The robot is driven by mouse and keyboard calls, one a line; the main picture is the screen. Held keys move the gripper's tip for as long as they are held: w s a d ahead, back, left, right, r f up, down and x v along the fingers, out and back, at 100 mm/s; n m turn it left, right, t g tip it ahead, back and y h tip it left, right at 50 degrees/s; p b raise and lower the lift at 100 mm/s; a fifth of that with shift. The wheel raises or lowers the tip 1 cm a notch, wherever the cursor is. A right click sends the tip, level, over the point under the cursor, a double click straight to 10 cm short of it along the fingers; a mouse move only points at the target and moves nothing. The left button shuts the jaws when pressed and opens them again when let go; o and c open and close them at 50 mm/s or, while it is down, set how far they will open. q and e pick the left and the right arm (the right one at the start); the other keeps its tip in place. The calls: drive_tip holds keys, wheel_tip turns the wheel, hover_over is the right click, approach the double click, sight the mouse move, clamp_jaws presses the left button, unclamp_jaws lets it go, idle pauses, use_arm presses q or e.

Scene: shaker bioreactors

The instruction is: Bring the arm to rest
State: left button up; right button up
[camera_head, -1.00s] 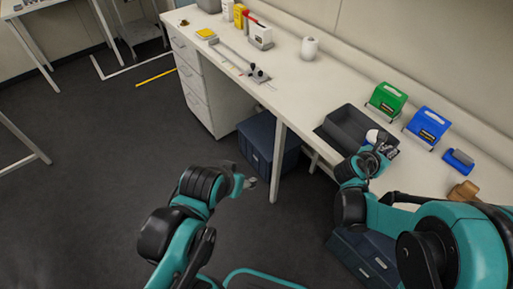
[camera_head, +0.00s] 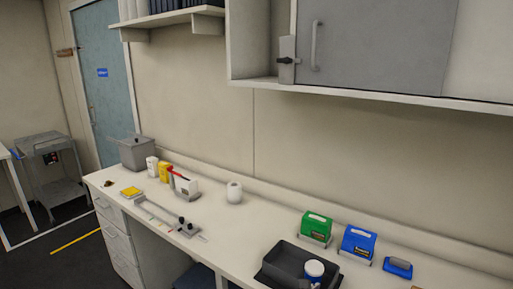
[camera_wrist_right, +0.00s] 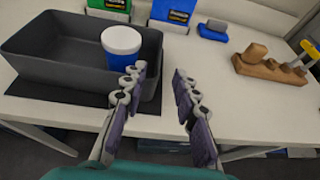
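My right gripper (camera_wrist_right: 159,82) is open in the right wrist view, its two fingers apart with nothing between them. It is over the bench front, just right of the dark grey tray (camera_wrist_right: 40,75). A blue jar with a white lid (camera_wrist_right: 121,45) stands upright inside the tray at its right end, close to the left finger. In the head view the jar (camera_head: 315,271) and tray (camera_head: 280,262) show at the bottom edge. Neither arm is in the head view, and my left gripper is out of sight.
Behind the tray stand a green box (camera_head: 316,228) and a blue box (camera_head: 357,243), with a small blue block (camera_head: 398,267) to their right. A brown wooden piece (camera_wrist_right: 270,70) lies right of the gripper. A wall cabinet (camera_head: 375,50) hangs above the bench (camera_head: 235,225).

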drive_tip(key=s+f+m+g+y, duration=0.1)
drive_tip(key=s+m+y, duration=0.3)
drive_tip(key=s+m, duration=0.4)
drive_tip(key=s+f+m+g+y, duration=0.1)
drive_tip(key=s+m+y, duration=0.3)
drive_tip(key=m, duration=1.6)
drive_tip(key=s+g, duration=0.1)
drive_tip(key=s, duration=0.3)
drive_tip(key=shift+s+f+m+g, duration=0.15)
drive_tip(key=shift+s+m+g, duration=0.05)
drive_tip(key=shift+m+g, duration=0.1)
